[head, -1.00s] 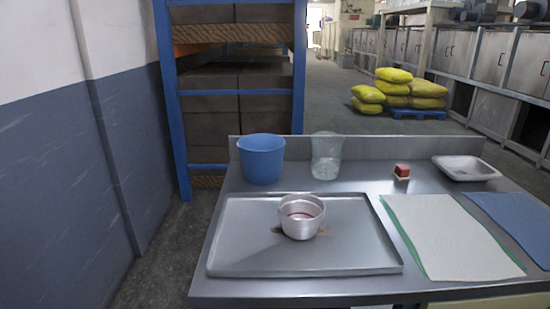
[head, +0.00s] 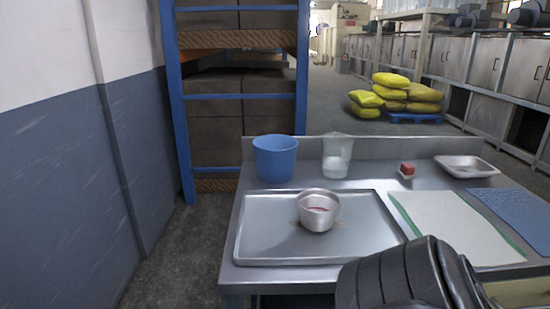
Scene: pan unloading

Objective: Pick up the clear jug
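The clear jug (head: 337,156) stands upright at the back of the metal table, just right of a blue bucket (head: 275,158). It is see-through, and its lower part looks whitish. Nothing touches it. A dark grey rounded part of my own arm shows at the bottom right, over the table's front edge. Neither of my grippers is in view.
A metal tray (head: 262,243) holds a silver pot (head: 318,210) in front of the jug. A low backsplash (head: 390,147) runs behind.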

